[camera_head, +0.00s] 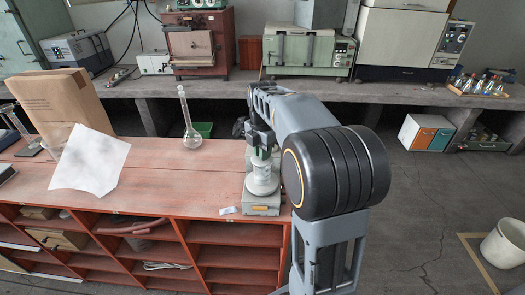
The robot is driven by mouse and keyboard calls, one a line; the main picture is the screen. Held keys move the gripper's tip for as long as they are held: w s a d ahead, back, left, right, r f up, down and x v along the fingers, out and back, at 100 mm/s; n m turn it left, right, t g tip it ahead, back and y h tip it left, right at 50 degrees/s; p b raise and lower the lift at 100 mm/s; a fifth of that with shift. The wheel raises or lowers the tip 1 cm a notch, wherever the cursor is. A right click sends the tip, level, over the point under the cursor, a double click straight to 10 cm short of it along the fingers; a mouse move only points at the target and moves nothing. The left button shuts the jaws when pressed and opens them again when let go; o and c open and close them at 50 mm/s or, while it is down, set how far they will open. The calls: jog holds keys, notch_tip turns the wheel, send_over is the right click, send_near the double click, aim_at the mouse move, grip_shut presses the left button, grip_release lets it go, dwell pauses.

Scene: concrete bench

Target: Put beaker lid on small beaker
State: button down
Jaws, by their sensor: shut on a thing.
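My gripper (260,145) is above the right end of the red wooden bench, partly hidden by my own arm. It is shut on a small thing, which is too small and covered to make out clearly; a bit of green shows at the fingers. Just below is a whitish, round-based piece (262,181) on a grey-green box-like device (261,203). I cannot tell whether the held thing touches it. I cannot clearly make out the beaker lid or the small beaker.
A long-necked glass flask (190,122) stands mid-bench, with a green tray (203,130) behind it. A white sheet (90,162) and a brown paper bag (58,101) are at the left. The red bench top (170,178) is clear in the middle. Lab machines line the back counter.

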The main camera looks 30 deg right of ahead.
jog(key=shift+f, duration=0.4)
dwell(0.8)
jog(key=c, duration=0.6)
grip_release()
jog(key=shift+r, duration=0.1)
jog(key=shift+r+p, duration=3)
jog(key=shift+r, duration=0.45)
